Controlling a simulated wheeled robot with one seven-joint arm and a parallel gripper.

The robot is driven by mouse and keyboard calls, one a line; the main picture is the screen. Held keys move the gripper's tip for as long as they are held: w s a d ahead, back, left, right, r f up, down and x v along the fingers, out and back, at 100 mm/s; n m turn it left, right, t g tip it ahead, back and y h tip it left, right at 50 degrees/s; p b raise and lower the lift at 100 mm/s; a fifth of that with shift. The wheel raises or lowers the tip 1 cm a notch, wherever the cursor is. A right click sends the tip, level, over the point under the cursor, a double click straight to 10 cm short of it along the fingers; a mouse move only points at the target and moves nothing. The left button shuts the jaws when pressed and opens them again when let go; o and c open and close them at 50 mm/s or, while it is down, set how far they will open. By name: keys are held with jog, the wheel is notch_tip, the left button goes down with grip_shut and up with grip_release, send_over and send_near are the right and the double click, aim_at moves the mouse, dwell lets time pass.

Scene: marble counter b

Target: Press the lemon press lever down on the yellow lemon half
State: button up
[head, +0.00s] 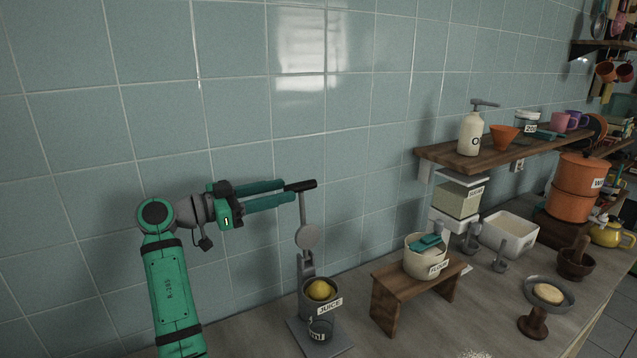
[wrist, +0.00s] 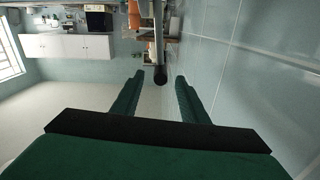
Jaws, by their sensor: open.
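The lemon press (head: 307,264) stands at the counter's back edge on a grey base. Its lever (head: 303,210) is raised upright, with a black handle (head: 306,184) at the top and a round pressing disc (head: 307,236) partway down. The yellow lemon half (head: 320,289) sits in the press cup below, apart from the disc. My green gripper (head: 286,193) is open at the handle's height, its fingertips close to it. In the wrist view the handle (wrist: 160,76) shows end-on between the fingertips (wrist: 160,81). I cannot tell whether they touch it.
A glass (head: 320,330) stands under the JUICE label. A wooden shelf (head: 445,158) hangs above. The tiled wall is close behind.

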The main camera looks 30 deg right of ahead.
jog(key=d, duration=1)
jog(key=shift+s+d, duration=0.1)
jog(key=shift+s, duration=0.15)
jog(key=shift+c, duration=0.2)
grip_shut()
